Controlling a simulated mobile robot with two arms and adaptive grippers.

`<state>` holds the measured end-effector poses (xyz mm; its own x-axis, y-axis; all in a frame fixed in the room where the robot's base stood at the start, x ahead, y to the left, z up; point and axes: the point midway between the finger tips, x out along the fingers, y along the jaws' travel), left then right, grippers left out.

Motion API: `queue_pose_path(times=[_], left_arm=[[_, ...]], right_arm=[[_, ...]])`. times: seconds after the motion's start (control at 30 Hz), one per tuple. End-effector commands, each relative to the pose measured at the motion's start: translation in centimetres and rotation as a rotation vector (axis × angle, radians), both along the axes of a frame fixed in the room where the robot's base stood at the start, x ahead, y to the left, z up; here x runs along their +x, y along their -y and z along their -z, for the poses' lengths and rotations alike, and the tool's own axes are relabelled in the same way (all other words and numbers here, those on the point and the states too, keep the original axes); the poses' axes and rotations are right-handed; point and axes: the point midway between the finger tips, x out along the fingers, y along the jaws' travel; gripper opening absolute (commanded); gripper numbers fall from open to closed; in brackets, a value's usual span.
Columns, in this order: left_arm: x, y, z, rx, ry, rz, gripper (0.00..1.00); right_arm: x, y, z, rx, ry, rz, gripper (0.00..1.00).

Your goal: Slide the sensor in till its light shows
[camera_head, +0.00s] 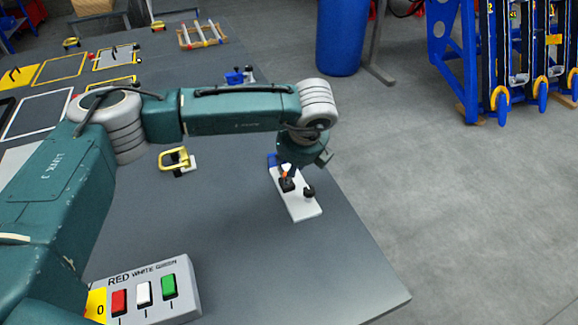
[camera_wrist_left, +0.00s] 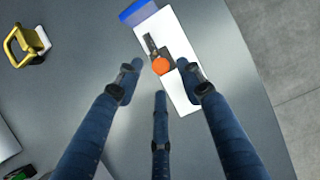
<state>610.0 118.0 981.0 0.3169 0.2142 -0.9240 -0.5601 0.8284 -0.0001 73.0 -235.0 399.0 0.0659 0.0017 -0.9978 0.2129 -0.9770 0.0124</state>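A white plate (camera_head: 305,211) with a blue block (camera_head: 272,160) at its far end lies on the grey table. It also shows in the left wrist view (camera_wrist_left: 184,98). On it are dark parts and a piece with an orange round end (camera_wrist_left: 160,66), apparently the sensor; the orange also shows in the head view (camera_head: 287,173). My left gripper (camera_wrist_left: 160,84) is over the plate, its three blue fingers spread apart around the orange end, with gaps visible. I cannot tell whether any light is lit. In the head view my wrist hides part of the plate. My right gripper is not in view.
A yellow handle (camera_head: 174,159) on a small base stands left of the plate. A button box (camera_head: 180,300) with red, white and green buttons sits at the near left. The table's right edge is close to the plate; bare table lies in front of it.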

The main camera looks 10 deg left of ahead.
Motion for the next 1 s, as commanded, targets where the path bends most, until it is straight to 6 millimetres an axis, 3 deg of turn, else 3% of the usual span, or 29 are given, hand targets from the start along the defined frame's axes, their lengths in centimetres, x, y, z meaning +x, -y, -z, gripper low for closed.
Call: queue_pose_path(times=[0.23, 0.57, 0.77, 1.0], left_arm=[[0.8, -0.6, 2.5, 0.001, -0.002, 0.001, 0.38], [1.0, -0.6, 3.0, 0.000, 0.000, 0.002, 0.38], [1.0, -0.6, 2.9, 0.000, 0.000, 0.001, 0.00], [1.1, -0.6, 3.0, -0.001, 0.001, 0.002, 0.00]], right_arm=[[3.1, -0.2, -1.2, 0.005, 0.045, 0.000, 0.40], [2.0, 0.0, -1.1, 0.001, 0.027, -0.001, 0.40], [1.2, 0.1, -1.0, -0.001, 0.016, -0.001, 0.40], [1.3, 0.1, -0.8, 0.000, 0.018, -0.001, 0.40]])
